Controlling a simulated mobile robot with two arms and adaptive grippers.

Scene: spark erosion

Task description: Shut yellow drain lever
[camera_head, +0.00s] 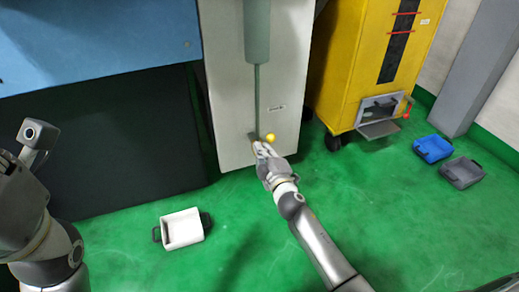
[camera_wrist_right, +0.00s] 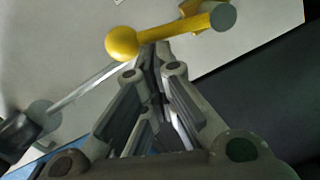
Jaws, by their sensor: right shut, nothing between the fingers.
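The yellow drain lever shows in the head view as a yellow ball knob (camera_head: 271,137) low on the white cabinet front. In the right wrist view the yellow lever (camera_wrist_right: 165,36) runs from its ball at the left to a grey round end at the right. My right gripper (camera_head: 259,146) is shut and empty, right at the lever. In the right wrist view its fingertips (camera_wrist_right: 152,50) lie just below the lever bar, close to the ball; I cannot tell whether they touch. In the head view my left arm is at the left edge and its fingers are not visible.
A grey vertical pipe (camera_head: 257,85) runs down the white cabinet (camera_head: 285,80). A white tray (camera_head: 182,229) lies on the green floor. A yellow cart (camera_head: 350,70) with an open grey flap stands at the right, near blue (camera_head: 433,149) and grey (camera_head: 462,172) trays.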

